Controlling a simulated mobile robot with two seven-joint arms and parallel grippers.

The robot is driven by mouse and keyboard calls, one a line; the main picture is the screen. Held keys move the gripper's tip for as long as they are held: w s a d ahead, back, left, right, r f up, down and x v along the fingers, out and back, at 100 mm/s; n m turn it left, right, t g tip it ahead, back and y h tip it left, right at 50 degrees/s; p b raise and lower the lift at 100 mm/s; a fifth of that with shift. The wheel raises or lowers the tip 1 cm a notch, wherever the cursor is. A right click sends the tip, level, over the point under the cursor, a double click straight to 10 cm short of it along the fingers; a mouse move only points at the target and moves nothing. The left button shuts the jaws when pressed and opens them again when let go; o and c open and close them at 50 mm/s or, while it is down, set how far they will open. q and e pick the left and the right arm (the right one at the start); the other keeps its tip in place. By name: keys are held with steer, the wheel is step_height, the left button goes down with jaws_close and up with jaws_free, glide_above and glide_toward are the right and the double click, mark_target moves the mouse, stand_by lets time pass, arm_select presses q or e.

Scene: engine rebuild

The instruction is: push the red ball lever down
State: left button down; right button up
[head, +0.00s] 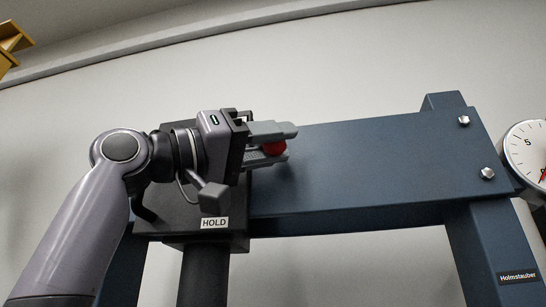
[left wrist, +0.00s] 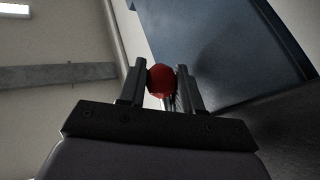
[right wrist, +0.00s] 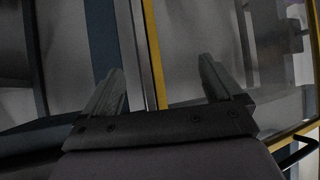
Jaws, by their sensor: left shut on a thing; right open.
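The red ball (head: 273,148) of the lever sits between the fingers of my left gripper (head: 280,142), in front of the blue crossbeam's left part. In the left wrist view the red ball (left wrist: 160,80) fills the gap between the two fingers of my left gripper (left wrist: 160,85), which is shut on it. The lever's rod is mostly hidden by the gripper. My right gripper (right wrist: 155,85) shows only in the right wrist view, open, with nothing between its fingers.
A dark box with a HOLD label (head: 214,223) is at the left end of the blue crossbeam (head: 380,160). A round gauge (head: 525,150) is at the right edge. In the right wrist view a yellow-edged frame (right wrist: 152,55) and a clear panel are behind the gripper.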

mark_target(246, 174)
arm_select(q)
steer(key=shift+w+a+f+m+g+y, duration=0.2)
steer(key=shift+a+f+m+g+y, duration=0.5)
steer(key=shift+a+f+m+y, duration=0.5)
steer(key=shift+w+a+f+m+g+y, duration=0.15)
steer(key=shift+a+f+m+g+y, duration=0.7)
steer(key=shift+y, duration=0.55)
steer(key=shift+d, duration=0.2)
steer(key=c, duration=1.1)
jaws_free()
steer(key=shift+f, duration=0.1)
steer(key=v, duration=0.7)
